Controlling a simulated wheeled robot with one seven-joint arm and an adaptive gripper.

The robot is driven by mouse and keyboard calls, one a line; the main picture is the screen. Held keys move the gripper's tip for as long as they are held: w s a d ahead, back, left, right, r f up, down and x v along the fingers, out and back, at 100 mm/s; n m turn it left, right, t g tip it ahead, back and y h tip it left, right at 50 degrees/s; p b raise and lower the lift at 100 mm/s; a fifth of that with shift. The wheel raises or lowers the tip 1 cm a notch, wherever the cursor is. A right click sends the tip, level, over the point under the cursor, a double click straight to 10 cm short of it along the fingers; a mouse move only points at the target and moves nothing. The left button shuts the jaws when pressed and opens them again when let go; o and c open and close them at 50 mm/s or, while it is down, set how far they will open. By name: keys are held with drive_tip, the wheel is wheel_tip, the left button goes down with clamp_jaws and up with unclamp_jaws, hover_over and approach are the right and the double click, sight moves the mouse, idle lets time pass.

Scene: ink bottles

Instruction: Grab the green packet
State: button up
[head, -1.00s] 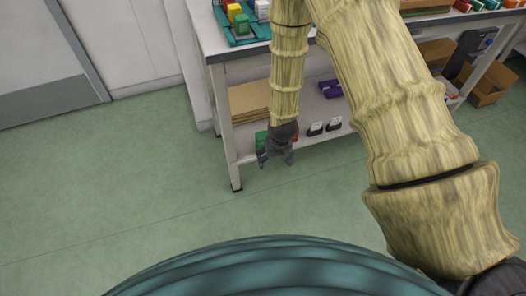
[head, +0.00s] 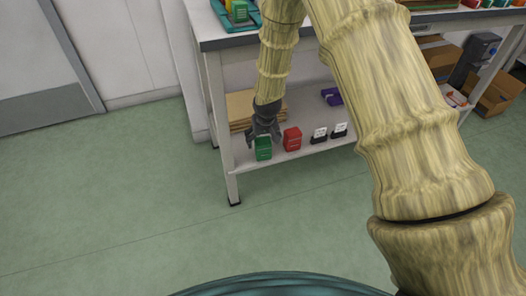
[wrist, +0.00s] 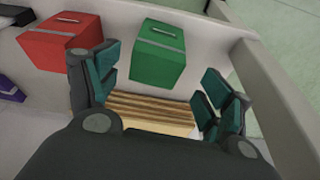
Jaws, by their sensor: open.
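The green packet (head: 263,149) stands on the lower shelf of the white table, near its front left corner. In the wrist view the green packet (wrist: 158,55) shows beyond and between my fingers, with a pale strip on its top. My gripper (head: 264,136) is right above and behind the packet in the head view, and its fingers partly overlap the packet's top there. In the wrist view my gripper (wrist: 160,88) is open, with a finger on each side and nothing between them. I cannot tell whether a finger touches the packet.
A red packet (head: 292,138) stands to the right of the green one, close to one finger in the wrist view. Two black-and-white items (head: 319,135) and a purple box (head: 332,96) are further right. Brown boards (head: 240,108) lie behind. A table leg (head: 229,170) stands left.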

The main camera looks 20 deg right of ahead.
drive_tip(key=shift+d+b+x, duration=0.15)
drive_tip(key=shift+b+x, duration=0.8)
drive_tip(key=shift+x, duration=1)
drive_tip(key=shift+d+b+x, duration=0.15)
drive_tip(key=shift+b+x, duration=0.75)
drive_tip(key=shift+x, duration=1.1)
drive_tip(key=shift+r, duration=0.1)
drive_tip(key=c, duration=1.1)
